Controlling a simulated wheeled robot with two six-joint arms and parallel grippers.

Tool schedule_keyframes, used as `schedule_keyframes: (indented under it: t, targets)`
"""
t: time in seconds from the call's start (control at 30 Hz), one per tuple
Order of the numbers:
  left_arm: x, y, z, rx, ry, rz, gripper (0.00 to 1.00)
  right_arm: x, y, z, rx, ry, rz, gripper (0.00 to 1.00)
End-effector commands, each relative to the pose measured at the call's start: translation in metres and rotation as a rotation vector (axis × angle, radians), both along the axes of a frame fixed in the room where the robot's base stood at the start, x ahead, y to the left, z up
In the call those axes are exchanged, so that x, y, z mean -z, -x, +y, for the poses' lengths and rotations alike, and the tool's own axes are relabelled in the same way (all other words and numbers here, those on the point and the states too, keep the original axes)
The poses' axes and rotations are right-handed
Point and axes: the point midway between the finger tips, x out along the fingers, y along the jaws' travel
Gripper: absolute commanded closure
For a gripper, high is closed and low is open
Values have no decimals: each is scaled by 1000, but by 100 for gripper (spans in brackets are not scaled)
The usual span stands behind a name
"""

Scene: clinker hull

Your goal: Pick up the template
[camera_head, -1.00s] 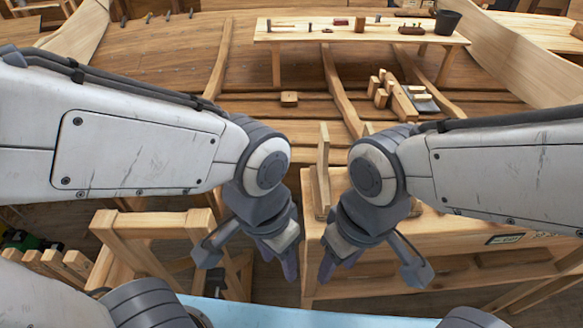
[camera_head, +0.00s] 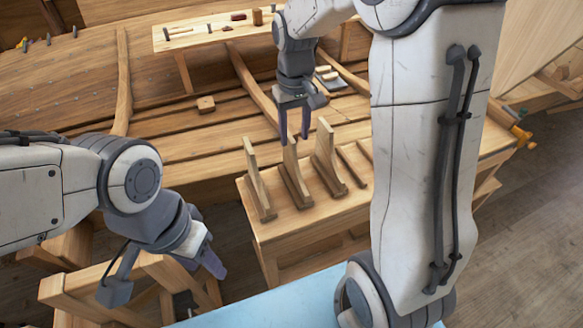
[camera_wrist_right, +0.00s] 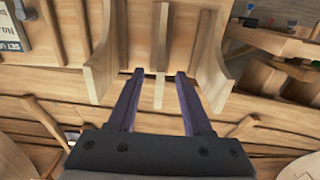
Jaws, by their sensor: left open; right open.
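Several upright wooden templates with flat feet stand in a row on a bench (camera_head: 310,225): a left one (camera_head: 253,175), a middle one (camera_head: 292,170) and a right curved one (camera_head: 325,158). I cannot tell which one the task names. My right gripper (camera_head: 295,134) is open and points down over the middle template. In the right wrist view, its fingers (camera_wrist_right: 158,76) lie either side of a thin upright edge (camera_wrist_right: 159,92), with curved pieces (camera_wrist_right: 100,50) (camera_wrist_right: 212,60) outside them. Contact cannot be told. My left gripper (camera_head: 207,263) is open and empty, low at left.
Flat wooden strips (camera_head: 352,165) lie right of the templates. A wooden trestle (camera_head: 95,285) stands under my left gripper. A long bench with small tools (camera_head: 205,32) stands behind, inside the planked hull. A light blue surface (camera_head: 270,300) is at the front.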

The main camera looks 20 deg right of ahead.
Motion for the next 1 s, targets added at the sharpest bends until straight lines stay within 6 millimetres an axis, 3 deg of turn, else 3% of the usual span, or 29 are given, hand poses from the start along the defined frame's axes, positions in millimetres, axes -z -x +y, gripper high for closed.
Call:
schedule_keyframes:
  t: [0.27,0.43,0.6,0.87,1.0]
  targets:
    - [-8,0,0,0,0,0,50,25,0,1,-2,-1,1,50]
    - [-23,0,0,3,0,0,50,48,1,2,-2,-1,6,50]
    - [-25,0,0,4,0,0,50,69,0,2,-3,-1,1,50]
    - [-25,0,0,4,0,0,50,73,0,2,-2,-1,-2,50]
    - [-25,0,0,4,0,0,50,73,0,2,-2,-1,-2,100]
